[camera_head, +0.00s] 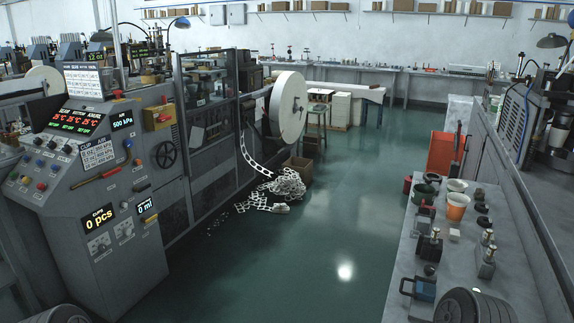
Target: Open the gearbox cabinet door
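A grey forming machine (105,215) with a slanted control panel fills the left side. Behind its console runs a row of framed bays with glazed upper panels (203,95) and dark grey lower panels (212,168). I see no label that marks the gearbox cabinet door, so I cannot tell which panel it is. The lower panels look closed, though they are seen at a steep angle. Neither gripper shows. Only dark rounded parts, likely of my arms, show at the bottom left and bottom right edges.
A workbench (400,275) with cups and small tools runs along the right. An orange bin (442,152) stands behind it. The green floor (290,255) between is clear.

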